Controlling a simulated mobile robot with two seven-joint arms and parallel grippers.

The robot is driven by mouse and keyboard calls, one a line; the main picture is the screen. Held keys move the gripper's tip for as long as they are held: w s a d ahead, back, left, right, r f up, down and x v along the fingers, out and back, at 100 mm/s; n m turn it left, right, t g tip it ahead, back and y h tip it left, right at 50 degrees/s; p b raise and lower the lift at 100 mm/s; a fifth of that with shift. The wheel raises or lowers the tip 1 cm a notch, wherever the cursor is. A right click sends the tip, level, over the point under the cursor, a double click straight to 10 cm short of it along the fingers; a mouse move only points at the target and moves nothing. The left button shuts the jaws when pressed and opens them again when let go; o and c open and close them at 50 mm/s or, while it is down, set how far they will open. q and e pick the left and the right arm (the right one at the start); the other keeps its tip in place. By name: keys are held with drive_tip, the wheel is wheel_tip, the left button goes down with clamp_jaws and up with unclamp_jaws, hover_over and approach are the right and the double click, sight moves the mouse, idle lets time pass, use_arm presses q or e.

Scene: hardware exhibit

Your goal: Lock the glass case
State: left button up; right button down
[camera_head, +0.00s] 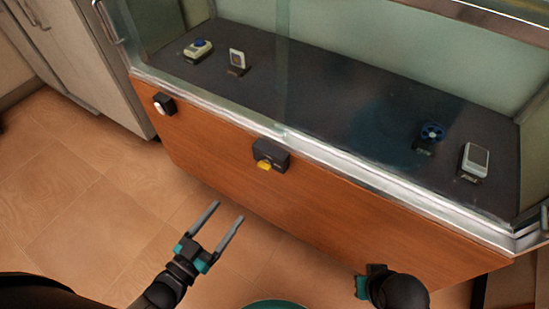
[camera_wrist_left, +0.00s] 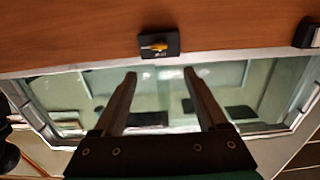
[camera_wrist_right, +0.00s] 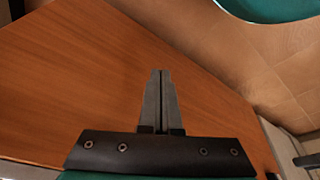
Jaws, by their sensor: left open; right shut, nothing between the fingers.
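The glass case (camera_head: 330,148) has a metal frame and stands on an orange wooden base (camera_head: 218,150). A black lock (camera_head: 272,150) with a yellow key or knob (camera_head: 264,165) sits on the front of the base, just under the frame. The lock (camera_wrist_left: 159,44) also shows in the left wrist view, with its yellow part lying across its face. My left gripper (camera_head: 228,217) is open and empty, in front of the base and below the lock, apart from it. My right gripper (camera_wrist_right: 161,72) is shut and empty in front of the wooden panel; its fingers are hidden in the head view.
A small black fixture with a white face (camera_head: 164,104) is on the base's left part. Several small devices, including a blue fan-like one (camera_head: 431,132) and a grey one (camera_head: 475,160), stand inside the case. Grey cabinets (camera_head: 75,60) are at left. The tiled floor at left is clear.

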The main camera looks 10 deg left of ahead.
sight(262, 168)
use_arm(q)
drive_tip(key=b+x, duration=0.3)
drive_tip(key=x, duration=0.9)
drive_tip(key=shift+w+d+r+b, duration=0.15)
drive_tip(key=shift+d+r+b, duration=0.05)
drive_tip(key=shift+b, duration=0.2)
drive_tip(key=shift+x, duration=0.8)
drive_tip(key=shift+w+d+b, duration=0.15)
drive_tip(key=shift+w+b, duration=0.3)
drive_tip(key=shift+w, duration=0.15)
use_arm(e)
wheel_tip(262, 168, up, 8)
drive_tip(key=w+a+t, duration=0.2)
drive_tip(key=shift+w+f+t+y, duration=0.15)
drive_tip(key=shift+w+t+y, duration=0.05)
drive_tip(key=shift+t+y, duration=0.2)
use_arm(q)
clamp_jaws()
